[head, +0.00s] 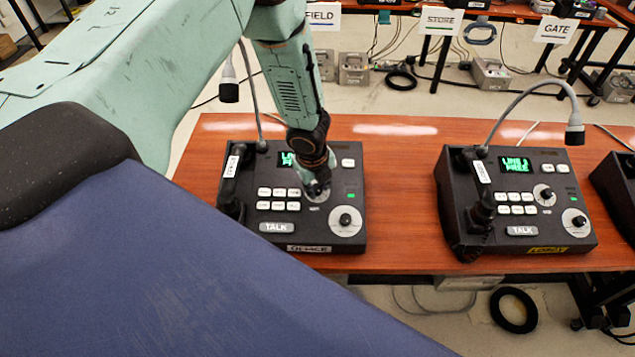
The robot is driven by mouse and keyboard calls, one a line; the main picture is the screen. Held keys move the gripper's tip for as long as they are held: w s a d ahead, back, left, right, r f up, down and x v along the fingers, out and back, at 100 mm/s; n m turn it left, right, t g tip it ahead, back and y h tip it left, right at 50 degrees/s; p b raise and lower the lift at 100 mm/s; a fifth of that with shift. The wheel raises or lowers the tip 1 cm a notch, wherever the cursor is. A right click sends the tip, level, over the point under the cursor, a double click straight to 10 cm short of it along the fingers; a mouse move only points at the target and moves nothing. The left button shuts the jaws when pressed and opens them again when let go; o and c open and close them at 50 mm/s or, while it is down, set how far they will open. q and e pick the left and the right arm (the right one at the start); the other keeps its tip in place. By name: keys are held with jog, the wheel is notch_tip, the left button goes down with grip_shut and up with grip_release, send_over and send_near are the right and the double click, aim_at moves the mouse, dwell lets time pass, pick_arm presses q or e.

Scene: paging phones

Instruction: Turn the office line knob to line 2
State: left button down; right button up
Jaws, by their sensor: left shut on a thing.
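The black office paging phone (275,214) stands on the wooden table, with an OFFICE label on its front edge. Its upper, smaller knob, the line knob (315,192), sits on a pale round dial, mostly covered by my gripper. My left gripper (318,180) comes down from above and is shut on this knob. The knob's pointer direction is hidden. The green display (288,159) is partly blocked by my arm, so its line number cannot be read. A larger knob (346,220) on a pale dial sits lower right, clear of the gripper. My right gripper is not in view.
The office handset (233,182) lies at the phone's left, and a gooseneck microphone (229,90) rises behind it. A similar LOBBY phone (515,205) stands to the right, with bare table (402,200) between. FIELD, STORE and GATE signs hang at the back.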

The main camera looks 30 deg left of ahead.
aim_at(313, 205)
pick_arm(q)
jog(key=c, duration=1.1)
grip_release()
jog(key=v, duration=1.2)
